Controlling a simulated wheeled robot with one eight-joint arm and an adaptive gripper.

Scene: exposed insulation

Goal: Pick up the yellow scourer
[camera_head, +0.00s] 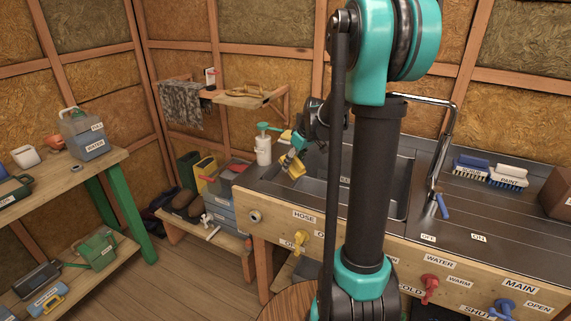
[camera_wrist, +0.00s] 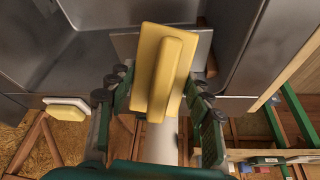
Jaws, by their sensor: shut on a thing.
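The yellow scourer (camera_wrist: 160,70) is a flat block with a raised ridge along it. It is between my gripper's two dark green fingers, tilted a little in the wrist view. My gripper (camera_head: 292,158) is shut on it. In the head view the yellow scourer (camera_head: 296,169) shows at the gripper's lower end, above the left end of the metal sink counter. Its underside and the exact contact with the fingers are hidden.
A pump bottle (camera_head: 263,150) stands close left of my gripper. The sink counter (camera_head: 262,186) has labelled taps in front. Two brushes (camera_head: 490,172) lie at the back right. A wall shelf (camera_head: 250,101) is behind. A workbench (camera_head: 60,175) stands at the left.

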